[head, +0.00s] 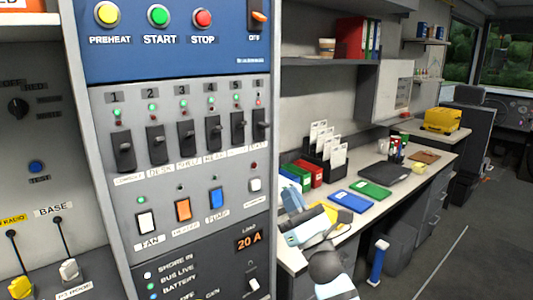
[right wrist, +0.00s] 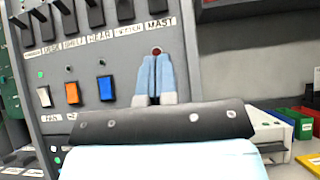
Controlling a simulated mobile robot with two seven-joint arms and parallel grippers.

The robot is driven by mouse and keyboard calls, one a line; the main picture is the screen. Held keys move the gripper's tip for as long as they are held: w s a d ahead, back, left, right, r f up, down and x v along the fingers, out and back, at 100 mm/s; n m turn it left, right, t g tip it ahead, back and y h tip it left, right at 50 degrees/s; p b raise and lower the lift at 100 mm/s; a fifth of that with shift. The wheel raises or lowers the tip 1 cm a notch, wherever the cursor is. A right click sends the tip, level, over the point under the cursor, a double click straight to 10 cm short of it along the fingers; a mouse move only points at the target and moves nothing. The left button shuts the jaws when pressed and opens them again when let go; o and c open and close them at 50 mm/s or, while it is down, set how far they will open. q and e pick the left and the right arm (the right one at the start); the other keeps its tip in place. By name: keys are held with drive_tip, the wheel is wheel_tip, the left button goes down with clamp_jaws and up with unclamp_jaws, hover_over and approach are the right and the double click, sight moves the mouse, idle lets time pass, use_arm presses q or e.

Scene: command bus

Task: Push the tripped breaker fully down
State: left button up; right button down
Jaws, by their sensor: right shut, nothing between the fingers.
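Breaker 6 (head: 259,126) is the rightmost of a row of black breakers on the grey panel. A red light (head: 257,101) shows above it, while green lights show above the others. Its lever sticks out to the right; its exact position is hard to tell. In the right wrist view the MAST breaker (right wrist: 157,5) is cut off by the top edge. My right gripper (head: 288,188) is shut and empty, apart from the breaker, lower and to its right. In the right wrist view its fingertips (right wrist: 155,58) overlap the panel below the MAST label. My left gripper is out of view.
Rocker switches, including orange (head: 183,210) and blue (head: 216,199) ones, sit below the breakers. A blue panel (head: 175,55) with round buttons is above. A desk (head: 330,237) with folders and trays stands to the right, close to my right arm.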

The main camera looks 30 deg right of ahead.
sight(266, 127)
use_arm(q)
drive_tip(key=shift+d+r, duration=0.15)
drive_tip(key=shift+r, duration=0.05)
use_arm(e)
drive_tip(key=shift+d+r+y, duration=0.1)
drive_tip(key=shift+y, duration=0.2)
drive_tip(key=p+x, duration=0.3)
drive_tip(key=x, duration=0.1)
drive_tip(key=p+x, duration=0.3)
drive_tip(key=s+r+p+x, duration=0.1)
drive_tip(key=p+x, duration=0.2)
drive_tip(key=x, duration=0.1)
drive_tip(key=shift+w+r, duration=0.2)
drive_tip(key=shift+r, duration=0.05)
drive_tip(key=shift+s+r+p, duration=0.1)
drive_tip(key=shift+r+p, duration=0.75)
drive_tip(key=shift+p, duration=0.3)
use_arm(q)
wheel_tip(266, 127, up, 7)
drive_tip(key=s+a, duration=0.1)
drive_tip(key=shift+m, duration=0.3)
use_arm(e)
drive_tip(key=shift+r+g+p, duration=0.25)
drive_tip(key=shift+g+p, duration=0.05)
drive_tip(key=shift+p, duration=0.35)
drive_tip(key=shift+s, duration=0.15)
use_arm(q)
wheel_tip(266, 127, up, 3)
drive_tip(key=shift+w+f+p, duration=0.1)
drive_tip(key=shift+p, duration=0.45)
